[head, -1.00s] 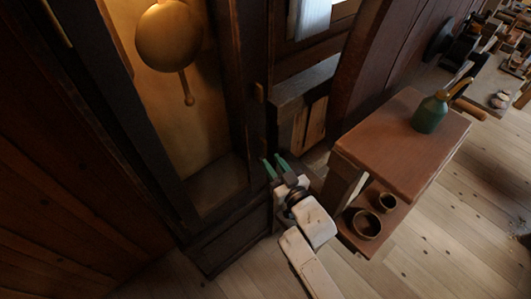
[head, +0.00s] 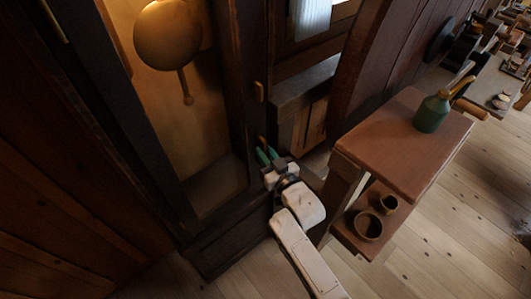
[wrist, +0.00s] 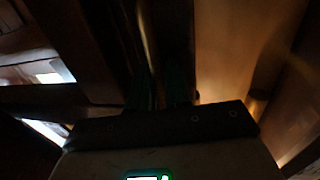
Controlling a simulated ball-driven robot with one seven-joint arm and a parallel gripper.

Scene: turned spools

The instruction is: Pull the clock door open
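The clock (head: 205,251) is a tall dark wooden case at the left of the head view. Its round brass pendulum (head: 168,36) hangs inside a lit recess. A dark upright (head: 246,75) borders the recess on the right and carries a small brown block (head: 259,92), perhaps a catch or handle. I cannot tell from this view how the door stands. My gripper (head: 266,154) is at the lower part of this upright, below the brown block. Its green fingers are apart, and they show darkly in the wrist view (wrist: 160,88). Contact with the wood is unclear.
A small wooden side table (head: 405,140) stands to the right, close to my arm. Plank floor (head: 440,240) is clear at the lower right. A dark wooden wall (head: 40,190) fills the left.

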